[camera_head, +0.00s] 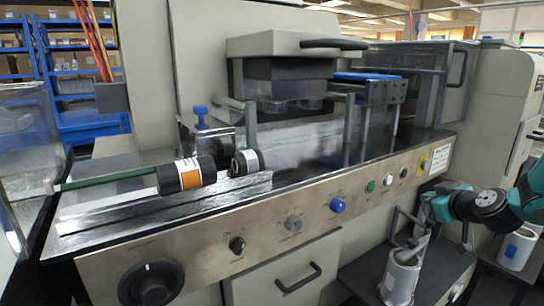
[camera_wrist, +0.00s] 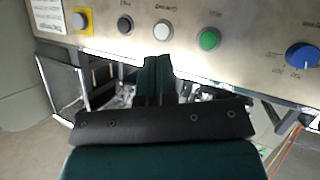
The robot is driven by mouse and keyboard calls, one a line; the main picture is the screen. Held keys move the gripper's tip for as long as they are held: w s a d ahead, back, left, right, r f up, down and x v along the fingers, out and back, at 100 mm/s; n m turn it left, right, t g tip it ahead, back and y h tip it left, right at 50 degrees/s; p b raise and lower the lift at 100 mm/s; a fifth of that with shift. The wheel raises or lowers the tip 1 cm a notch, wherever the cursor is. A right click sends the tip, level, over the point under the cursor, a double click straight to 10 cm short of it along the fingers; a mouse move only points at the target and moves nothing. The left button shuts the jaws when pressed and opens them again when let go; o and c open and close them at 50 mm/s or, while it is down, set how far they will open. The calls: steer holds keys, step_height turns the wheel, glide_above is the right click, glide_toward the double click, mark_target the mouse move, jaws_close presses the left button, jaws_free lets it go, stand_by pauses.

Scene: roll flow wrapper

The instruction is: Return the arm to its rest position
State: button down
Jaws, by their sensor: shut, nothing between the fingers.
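My gripper (camera_wrist: 157,72) shows in the wrist view as two dark teal fingers pressed together with nothing between them. They point toward the wrapper's control panel (camera_wrist: 235,20), below a white button (camera_wrist: 162,29) and a green button (camera_wrist: 208,39). I cannot tell a touch there. In the head view, my teal and black arm (camera_head: 490,203) comes in from the right edge, in front of the panel's right end. The fingers are hard to make out in that view.
Two dark-ended rolls (camera_head: 187,174) (camera_head: 245,162) lie on the machine bed. The panel's large black knob (camera_head: 151,284) is at lower left.

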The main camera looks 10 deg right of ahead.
steer(key=s+a+r+n+g+y, duration=0.2)
steer(key=s+a+r+g+y, duration=0.1)
steer(key=a, duration=0.9)
steer(key=s+a+r+n+g+y, duration=0.1)
steer(key=s+a+r+g+y, duration=0.15)
steer(key=a, duration=1.05)
steer(key=s+a+r+n+g, duration=0.1)
steer(key=s+a+g, duration=0.35)
steer(key=s, duration=0.65)
steer(key=s+a+r+g, duration=0.1)
steer(key=s+a+g, duration=0.35)
steer(key=s, duration=0.75)
step_height(320, 180, up, 27)
steer(key=t+p, duration=0.1)
steer(key=p, duration=2.6)
steer(key=shift+s+a+f+h, duration=0.15)
steer(key=shift+a+h, duration=0.2)
steer(key=shift+a, duration=0.1)
